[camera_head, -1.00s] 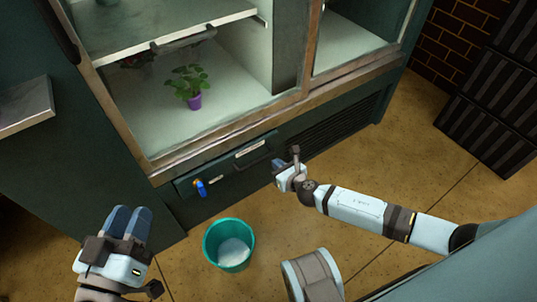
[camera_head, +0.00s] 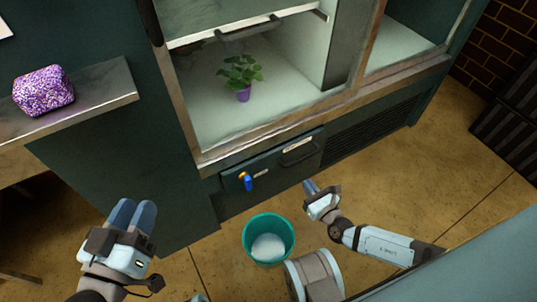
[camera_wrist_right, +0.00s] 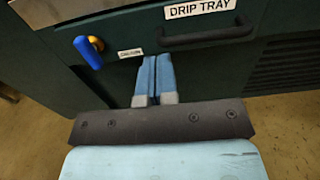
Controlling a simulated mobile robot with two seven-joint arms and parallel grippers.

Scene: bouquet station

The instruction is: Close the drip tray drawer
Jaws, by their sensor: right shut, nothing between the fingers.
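The drip tray drawer (camera_head: 270,170) is a dark green front low on the cabinet, with a dark bar handle (camera_head: 300,155). In the right wrist view its DRIP TRAY label (camera_wrist_right: 200,9) and black handle (camera_wrist_right: 205,38) show at the top. My left gripper (camera_head: 133,212) looks shut and empty, left of the drawer.
A blue and orange valve (camera_head: 247,182) sticks out of the panel left of the handle. A teal bucket (camera_head: 248,252) with white contents stands on the floor below. A potted plant (camera_head: 242,80) is inside the cabinet. A shelf (camera_head: 100,97) at left holds a purple block (camera_head: 43,91).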

